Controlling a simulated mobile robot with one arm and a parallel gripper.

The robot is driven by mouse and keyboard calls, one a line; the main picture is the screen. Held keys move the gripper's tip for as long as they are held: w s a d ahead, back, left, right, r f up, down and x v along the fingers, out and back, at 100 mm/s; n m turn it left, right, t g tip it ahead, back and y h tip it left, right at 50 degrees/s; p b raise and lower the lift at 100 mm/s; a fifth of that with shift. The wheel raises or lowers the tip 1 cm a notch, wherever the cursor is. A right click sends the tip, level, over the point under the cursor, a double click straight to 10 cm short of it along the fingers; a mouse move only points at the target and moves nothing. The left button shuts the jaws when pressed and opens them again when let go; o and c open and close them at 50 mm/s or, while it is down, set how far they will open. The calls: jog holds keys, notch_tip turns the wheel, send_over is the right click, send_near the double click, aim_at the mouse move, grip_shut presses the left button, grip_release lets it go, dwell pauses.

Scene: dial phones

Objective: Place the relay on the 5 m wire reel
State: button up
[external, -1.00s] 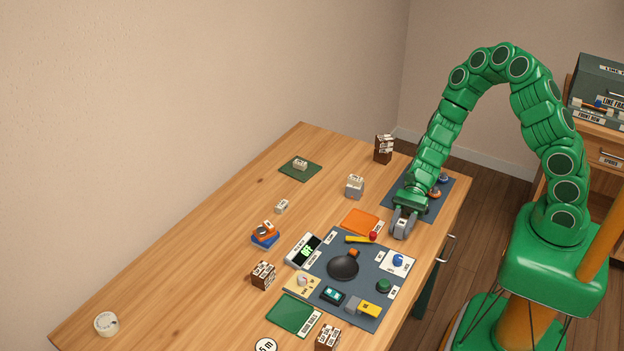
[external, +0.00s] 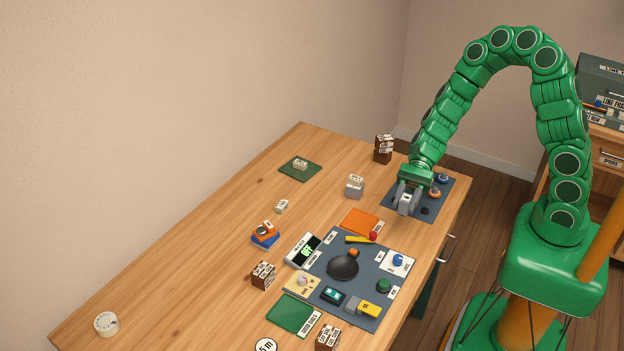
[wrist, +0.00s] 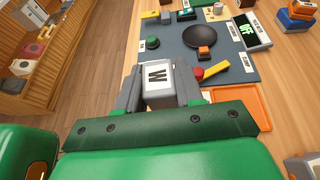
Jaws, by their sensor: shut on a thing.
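My gripper (external: 407,204) is over the far blue mat at the table's right side. In the wrist view its grey jaws (wrist: 160,92) are shut on a pale grey block (wrist: 158,78) with a white label that reads like W. I cannot tell for sure that this block is the relay. The jaws mostly hide it in the external view. The 5 m wire reel (external: 265,345) shows as a white disc marked "5 m" at the bottom edge, partly cut off, far from my gripper.
A blue work mat (external: 340,262) between gripper and reel holds a black round pan (external: 343,267), a red-tipped yellow bar (external: 360,239) and other parts. Brown block stacks stand at the front (external: 328,337) and left (external: 263,275). A grey block (external: 355,186) stands nearby. The table's left side is mostly clear.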

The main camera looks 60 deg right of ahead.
jog(key=shift+r, duration=0.2)
jog(key=w+a+r, duration=0.1)
jog(key=w+a, duration=0.4)
jog(key=a, duration=0.6)
jog(key=a+r, duration=0.2)
jog(key=a, duration=0.8)
jog(key=a+r, duration=0.3)
jog(key=a, duration=0.7)
send_over(266, 348)
jog(key=s+d, duration=0.1)
jog(key=d, duration=0.1)
jog(key=shift+m+t, duration=0.3)
jog(key=shift+t, duration=0.1)
jog(key=f, duration=0.5)
jog(key=shift+s+a+f, duration=0.1)
jog(key=shift+a+f, duration=0.05)
jog(key=shift+a, duration=0.05)
jog(key=shift+w+a+f, duration=0.35)
jog(key=shift+a+f, duration=0.05)
jog(key=shift+f, duration=0.2)
jog(key=shift+w+a+f, duration=0.3)
jog(key=shift+a+f, duration=0.05)
jog(key=shift+f, duration=1.6)
jog(key=shift+f, duration=0.2)
